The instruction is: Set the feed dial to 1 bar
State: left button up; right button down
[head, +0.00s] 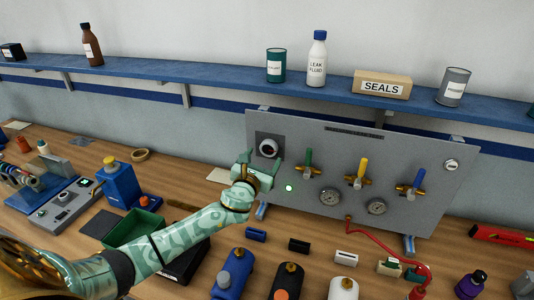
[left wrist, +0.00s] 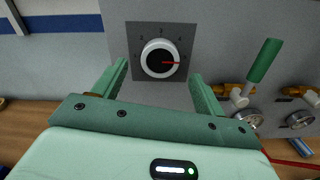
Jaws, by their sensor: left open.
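The feed dial (head: 268,148) is a round white-rimmed knob with a dark face on a dark square plate, at the upper left of the grey panel (head: 330,145). In the left wrist view the knob (left wrist: 160,58) shows a red pointer aimed to the right. My left gripper (head: 257,170) is in front of the panel, just below the dial. In the left wrist view its open fingers (left wrist: 161,84) stand apart either side of and below the knob, with nothing between them. My right gripper is not in view.
Green (head: 309,161), yellow (head: 361,172) and blue (head: 416,182) valve levers and two gauges (head: 330,196) sit right of the dial. A green lamp (head: 289,188) glows. A red hose (head: 378,235) runs from the panel. Bottles (head: 233,270) crowd the bench front.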

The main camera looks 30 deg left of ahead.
aim_at(268, 150)
pick_arm(q)
jog(key=x, duration=0.2)
jog(key=shift+w+a, duration=0.1)
jog(key=shift+w, duration=0.2)
jog(key=shift+w+b, duration=0.3)
jog(key=shift+w, duration=0.35)
jog(key=shift+a, duration=0.1)
jog(key=c, duration=1)
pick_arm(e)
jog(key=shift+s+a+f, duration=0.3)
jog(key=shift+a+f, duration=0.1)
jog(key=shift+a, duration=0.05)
pick_arm(q)
jog(key=shift+n, duration=0.3)
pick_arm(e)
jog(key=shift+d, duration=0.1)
